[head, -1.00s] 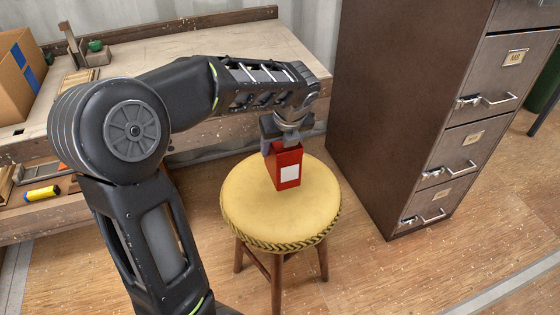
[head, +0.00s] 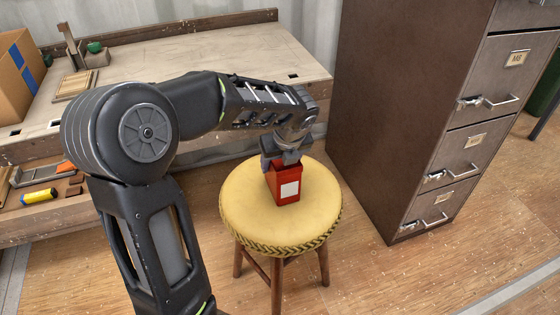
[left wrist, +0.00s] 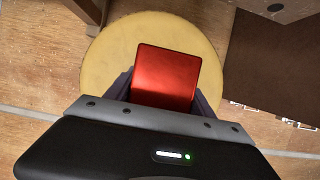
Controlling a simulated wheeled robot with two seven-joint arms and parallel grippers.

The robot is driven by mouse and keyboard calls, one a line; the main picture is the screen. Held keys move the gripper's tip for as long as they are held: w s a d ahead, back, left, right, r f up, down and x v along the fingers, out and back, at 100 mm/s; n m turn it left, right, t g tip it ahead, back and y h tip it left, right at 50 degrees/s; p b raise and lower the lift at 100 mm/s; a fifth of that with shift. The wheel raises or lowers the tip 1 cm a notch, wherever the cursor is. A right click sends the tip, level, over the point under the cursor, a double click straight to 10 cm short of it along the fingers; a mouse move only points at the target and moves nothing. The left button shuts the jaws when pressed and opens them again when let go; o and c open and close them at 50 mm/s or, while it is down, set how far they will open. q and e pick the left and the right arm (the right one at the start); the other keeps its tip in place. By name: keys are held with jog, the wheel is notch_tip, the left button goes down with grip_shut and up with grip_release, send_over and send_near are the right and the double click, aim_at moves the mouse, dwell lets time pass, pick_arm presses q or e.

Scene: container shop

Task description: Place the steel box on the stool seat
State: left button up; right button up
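The steel box is red with a white label (head: 285,185). In the head view it is upright at the middle of the round yellow stool seat (head: 245,215). Its base appears to be at the seat surface, but I cannot tell whether it touches. My left gripper (head: 281,158) is above the box with its fingers around the box's upper part. In the left wrist view the box's red top (left wrist: 166,75) lies between the two fingers, over the yellow seat (left wrist: 115,50). My right gripper is in neither view.
A brown filing cabinet (head: 385,110) stands close to the right of the stool. A workbench (head: 240,50) is behind, with a cardboard box (head: 15,85) and tools at the left. The wooden floor in front of the cabinet is clear.

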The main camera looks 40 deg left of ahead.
pick_arm(q)
jog(key=o, duration=0.3)
jog(key=shift+o, duration=0.2)
jog(key=shift+r, duration=0.1)
jog(key=p+v, duration=0.3)
jog(key=v, duration=0.9)
jog(key=shift+r, duration=0.1)
